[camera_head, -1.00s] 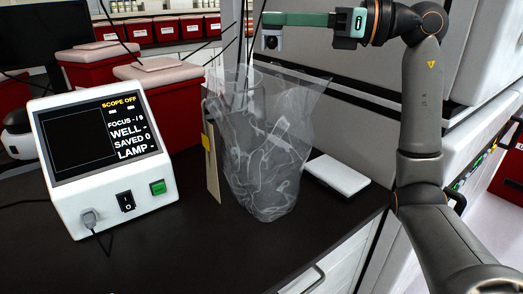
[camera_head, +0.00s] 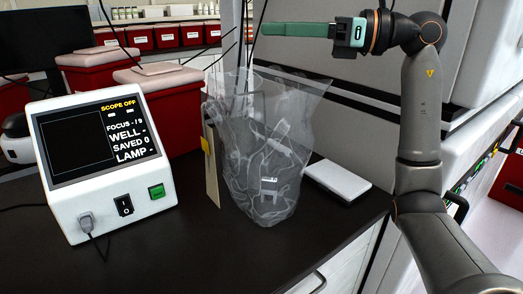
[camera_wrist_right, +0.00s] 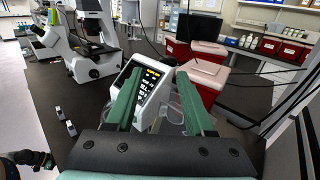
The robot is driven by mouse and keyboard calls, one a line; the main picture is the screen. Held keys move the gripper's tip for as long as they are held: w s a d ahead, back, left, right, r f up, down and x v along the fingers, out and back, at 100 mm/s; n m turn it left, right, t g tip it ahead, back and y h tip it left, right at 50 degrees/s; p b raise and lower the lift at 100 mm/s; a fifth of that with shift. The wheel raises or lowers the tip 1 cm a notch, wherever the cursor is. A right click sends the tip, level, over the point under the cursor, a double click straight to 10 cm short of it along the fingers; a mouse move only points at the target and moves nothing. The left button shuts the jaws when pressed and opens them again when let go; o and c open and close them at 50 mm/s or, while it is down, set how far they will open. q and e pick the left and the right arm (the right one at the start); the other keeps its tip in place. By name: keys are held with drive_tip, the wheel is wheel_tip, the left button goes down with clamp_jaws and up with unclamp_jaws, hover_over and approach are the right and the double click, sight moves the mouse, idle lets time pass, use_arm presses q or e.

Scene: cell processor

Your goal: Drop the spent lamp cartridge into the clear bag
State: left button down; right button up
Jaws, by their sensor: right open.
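The clear bag (camera_head: 238,165) stands open at the top on the dark bench in the head view, with crumpled clear contents. A small grey piece with a white label, apparently the spent lamp cartridge (camera_head: 268,187), shows through its wall near the bottom. My right gripper (camera_head: 268,29) is above the bag's mouth, its green fingers pointing left. In the right wrist view the fingers of this gripper (camera_wrist_right: 160,92) are apart with nothing held between them. My left gripper is not in view.
A white control box (camera_head: 105,165) with a "SCOPE OFF" screen stands left of the bag. A flat white box (camera_head: 337,180) lies to its right. Red bins (camera_head: 165,90) stand behind. Two small pieces (camera_wrist_right: 66,122) lie on the bench in the wrist view.

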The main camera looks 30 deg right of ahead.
drive_tip(key=b+v, duration=0.1)
drive_tip(key=v, duration=1.1)
drive_tip(key=shift+s+b, duration=0.25)
drive_tip(key=shift+b, duration=0.1)
drive_tip(key=shift+d, duration=0.1)
